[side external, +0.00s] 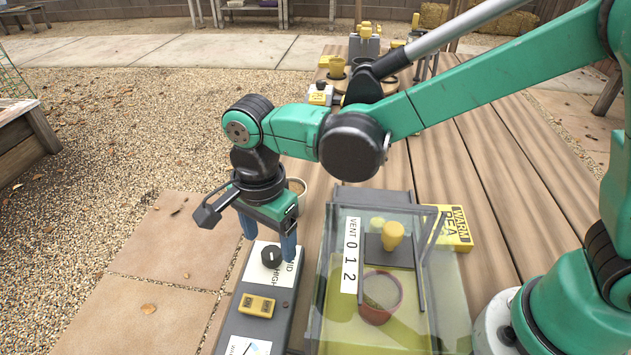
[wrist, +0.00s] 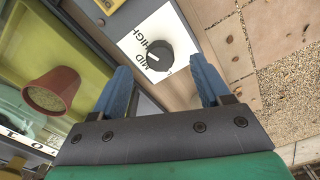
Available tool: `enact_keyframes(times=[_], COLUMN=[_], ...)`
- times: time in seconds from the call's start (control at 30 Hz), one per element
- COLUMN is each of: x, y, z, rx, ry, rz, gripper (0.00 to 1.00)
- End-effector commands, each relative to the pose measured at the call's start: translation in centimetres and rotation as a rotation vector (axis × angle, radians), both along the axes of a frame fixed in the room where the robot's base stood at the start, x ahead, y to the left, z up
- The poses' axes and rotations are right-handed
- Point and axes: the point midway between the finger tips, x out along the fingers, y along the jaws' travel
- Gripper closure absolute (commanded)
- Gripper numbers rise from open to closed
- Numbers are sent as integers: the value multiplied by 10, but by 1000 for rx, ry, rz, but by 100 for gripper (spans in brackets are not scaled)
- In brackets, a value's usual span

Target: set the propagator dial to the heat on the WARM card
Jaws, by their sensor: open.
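The black propagator dial (side external: 271,257) sits on a white plate on the grey control strip (side external: 239,326). In the wrist view the dial (wrist: 159,56) has a short white mark, and the words MID and HIGH read beside it; any other setting is hidden or unreadable. My gripper (side external: 268,238) is open, its blue fingers above and around the dial's place; in the wrist view the fingers (wrist: 161,68) stand on either side just short of the knob. I cannot tell whether they touch it. A yellow card (side external: 455,226) reading WARM and PEA lies right of the propagator.
The clear propagator cover (side external: 335,290), with a VENT 0 1 2 label (side external: 351,255) and yellow knob (side external: 392,234), stands close right of the strip. A pot (side external: 377,297) is inside. A yellow rocker piece (side external: 257,305) sits nearer on the strip.

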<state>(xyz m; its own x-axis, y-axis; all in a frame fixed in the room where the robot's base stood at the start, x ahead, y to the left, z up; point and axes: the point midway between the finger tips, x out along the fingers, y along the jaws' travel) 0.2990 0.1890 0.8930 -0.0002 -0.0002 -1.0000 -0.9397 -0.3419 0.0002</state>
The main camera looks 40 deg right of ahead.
Motion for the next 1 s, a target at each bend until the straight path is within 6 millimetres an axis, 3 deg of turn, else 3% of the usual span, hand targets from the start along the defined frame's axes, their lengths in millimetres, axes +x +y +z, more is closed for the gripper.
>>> enact_keyframes(times=[0.2,0.5,0.53,0.77,1.0], x=[0,0,0,0,0], y=[0,0,0,0,0], z=[-23,-27,-27,-26,-26], rx=[0,0,0,0,0], ry=[0,0,0,0,0], rz=[0,0,0,0,10], gripper=[30,30,33,98,100])
